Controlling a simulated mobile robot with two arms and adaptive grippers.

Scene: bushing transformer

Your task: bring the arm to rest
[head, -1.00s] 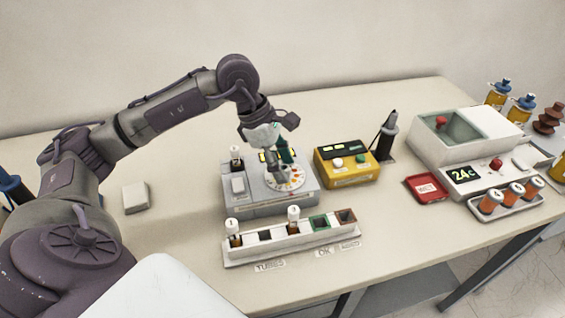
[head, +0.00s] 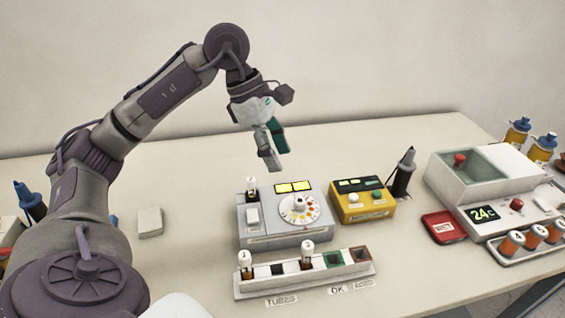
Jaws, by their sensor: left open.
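My left arm comes in from the left and arches over the table. My left gripper (head: 274,158) is open and empty, in the air above and behind the grey tester box. The grey tester box (head: 270,235) has a round dial (head: 300,208) with coloured dots, two lit yellow displays, a white switch and a capped tube (head: 252,188) at its back left. The gripper is clear of the box and touches nothing. My right gripper does not show.
A tube rack (head: 290,287) with two tubes stands in front. A yellow box (head: 362,207), a black pen-like tool in a stand (head: 404,172), a red tray (head: 443,228) and a white bath showing 24c (head: 480,185) stand to the right. A pale block (head: 150,222) lies left.

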